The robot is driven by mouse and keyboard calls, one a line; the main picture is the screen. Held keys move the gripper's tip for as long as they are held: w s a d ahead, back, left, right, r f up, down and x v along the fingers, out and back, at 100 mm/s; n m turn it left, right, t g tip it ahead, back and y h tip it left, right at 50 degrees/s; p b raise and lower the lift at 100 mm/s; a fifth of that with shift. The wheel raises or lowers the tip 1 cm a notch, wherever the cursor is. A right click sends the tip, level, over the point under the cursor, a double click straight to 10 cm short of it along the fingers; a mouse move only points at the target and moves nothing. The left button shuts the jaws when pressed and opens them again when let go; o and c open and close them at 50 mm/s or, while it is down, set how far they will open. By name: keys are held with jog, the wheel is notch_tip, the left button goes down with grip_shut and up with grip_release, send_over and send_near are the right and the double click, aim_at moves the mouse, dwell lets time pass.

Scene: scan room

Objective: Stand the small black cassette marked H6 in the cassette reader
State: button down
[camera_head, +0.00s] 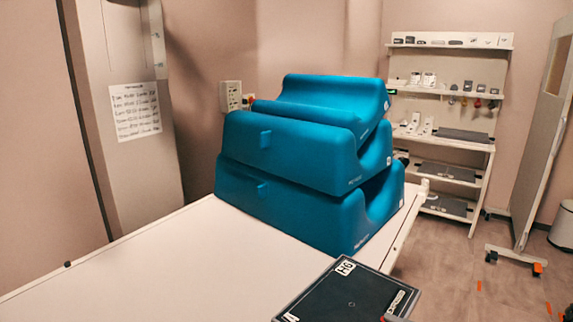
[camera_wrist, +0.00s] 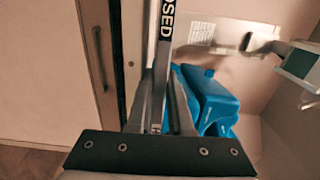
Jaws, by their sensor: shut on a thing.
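The black cassette (camera_head: 340,292) is a flat dark panel at the bottom of the head view. A white label on it reads H6, turned in the picture, and another label sits near its right edge. In the wrist view the cassette (camera_wrist: 166,50) is seen nearly edge-on, with the letters OSED showing. My gripper (camera_wrist: 160,118) is shut on it, one finger on each side. My gripper is not clearly seen in the head view. I cannot make out a cassette reader in either view.
Blue foam supports (camera_head: 290,190) are stacked on the white table (camera_head: 150,265), whose left part is clear. A shelf rack (camera_head: 445,150) stands at the back right, with grey panels low down. A white-framed screen (camera_head: 540,130) stands right of it. The wrist view shows a pale device (camera_wrist: 300,65).

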jog(key=shift+s+d+r+p, duration=0.2)
jog(key=shift+d+r+p, duration=0.15)
jog(key=shift+r, duration=0.2)
jog(key=shift+s+d+r+p, duration=0.25)
jog(key=shift+d+r, duration=0.1)
jog(key=shift+r, duration=0.2)
notch_tip(320, 180, up, 9)
jog(key=p, duration=0.6)
dwell(0.3)
jog(key=shift+w+a, duration=0.1)
jog(key=shift+w, duration=0.05)
